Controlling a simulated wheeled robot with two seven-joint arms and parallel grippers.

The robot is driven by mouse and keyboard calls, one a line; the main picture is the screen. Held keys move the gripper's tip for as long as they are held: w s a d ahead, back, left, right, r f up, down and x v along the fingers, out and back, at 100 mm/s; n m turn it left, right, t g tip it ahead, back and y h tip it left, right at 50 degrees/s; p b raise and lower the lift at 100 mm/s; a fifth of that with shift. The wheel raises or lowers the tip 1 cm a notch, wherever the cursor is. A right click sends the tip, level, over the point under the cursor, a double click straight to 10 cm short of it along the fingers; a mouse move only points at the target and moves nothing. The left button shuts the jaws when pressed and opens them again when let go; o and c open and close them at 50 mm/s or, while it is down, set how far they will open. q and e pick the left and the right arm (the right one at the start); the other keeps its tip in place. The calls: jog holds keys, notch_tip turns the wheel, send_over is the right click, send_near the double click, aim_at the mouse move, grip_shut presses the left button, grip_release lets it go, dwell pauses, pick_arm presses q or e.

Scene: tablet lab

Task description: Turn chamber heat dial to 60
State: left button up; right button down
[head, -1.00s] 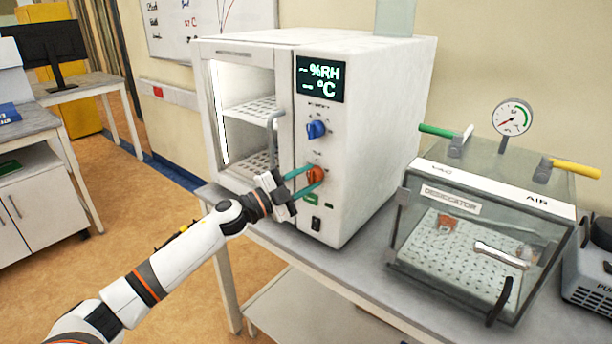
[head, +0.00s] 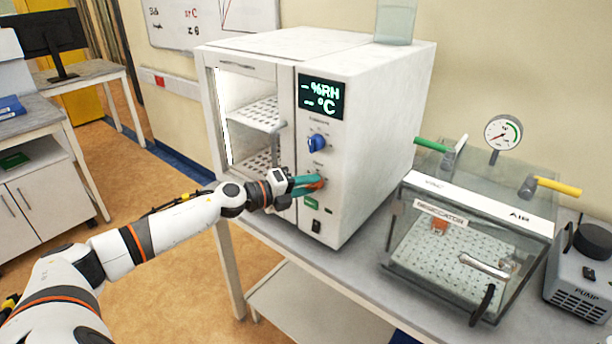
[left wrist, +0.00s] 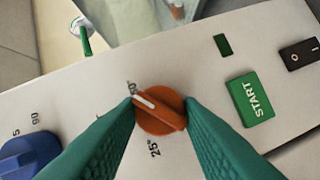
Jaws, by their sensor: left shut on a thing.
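The orange-red heat dial (left wrist: 160,112) is on the front panel of the white chamber (head: 380,110). In the left wrist view its white pointer line sits close to a partly covered mark ending in 0°, and a 25° mark is on another side. My left gripper (head: 310,185) is shut on the dial, with a green finger on each side of it; the fingers (left wrist: 160,118) also show in the left wrist view. The display (head: 321,97) shows dashes before %RH and °C. My right gripper is not in view.
A blue dial (head: 317,143) is above the orange one. A green START button (left wrist: 250,98) and a black power switch (left wrist: 300,55) are close by. A glass desiccator (head: 470,250) and a pump (head: 585,270) stand to the right on the bench.

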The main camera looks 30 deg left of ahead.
pick_arm(q)
jog(key=shift+r+m+y+p, duration=0.1)
jog(key=shift+m+y+p, duration=0.3)
jog(key=shift+m+p, duration=0.55)
jog(key=o, duration=1)
